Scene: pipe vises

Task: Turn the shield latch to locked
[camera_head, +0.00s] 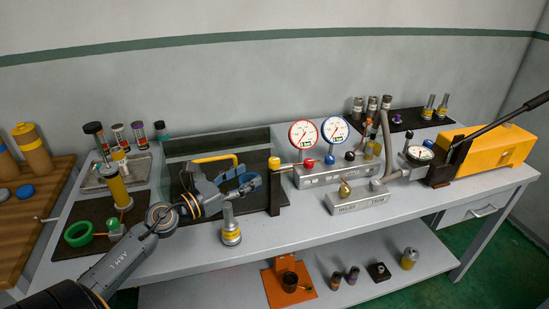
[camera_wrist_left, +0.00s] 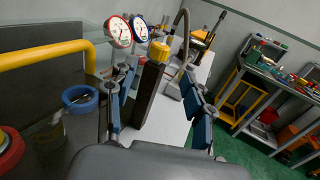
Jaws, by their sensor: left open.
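The shield latch appears to be the yellow knob (camera_head: 274,163) on top of a dark upright post (camera_head: 275,195) at the right end of the shield. It also shows in the left wrist view as a yellow knob (camera_wrist_left: 158,52) on its dark post (camera_wrist_left: 149,92). My left gripper (camera_head: 254,180) is just left of the post in the head view. In the left wrist view its blue-padded fingers (camera_wrist_left: 158,75) are spread, with the post seen between them; I cannot tell whether they touch it. The yellow shield handle (camera_head: 215,158) is behind my left arm. My right gripper is not in view.
A metal fitting (camera_head: 231,232) stands under my left gripper. Two gauges, red (camera_head: 303,134) and blue (camera_head: 335,129), stand on a manifold right of the post. A yellow pump (camera_head: 490,149) is at the far right.

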